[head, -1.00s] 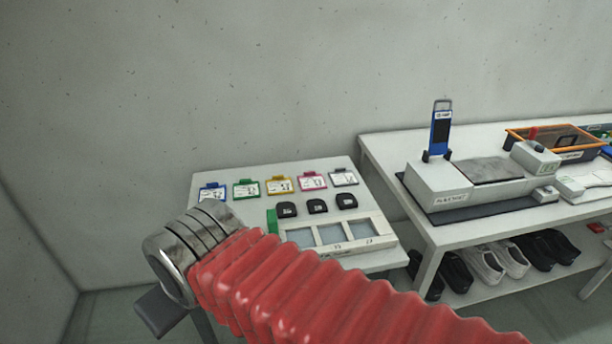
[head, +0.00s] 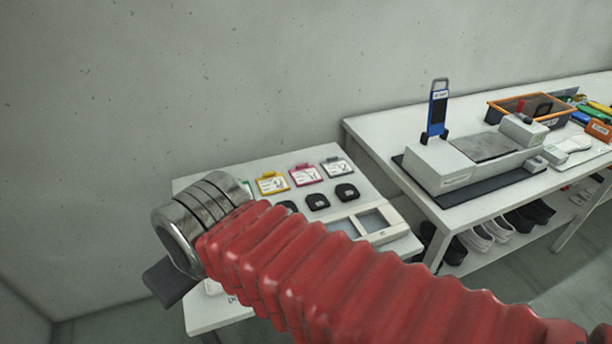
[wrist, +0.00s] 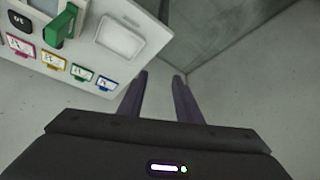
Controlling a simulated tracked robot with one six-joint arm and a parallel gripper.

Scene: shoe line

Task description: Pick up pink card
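In the wrist view the pink card (wrist: 20,46) is at the far left edge. My gripper (wrist: 160,78) is open and empty in the wrist view, its two dark fingers apart and pointing at bare floor and wall beside the table. In the head view my red-sleeved arm crosses in front of the table and hides part of it.
The small table (head: 215,318) also holds several black pads (head: 317,202), a recessed tray (head: 372,222) and a green block (wrist: 62,25). Blue and green cards show in the wrist view. A larger bench (head: 378,133) with a grey machine (head: 440,168) and a bin stands right, shoes below.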

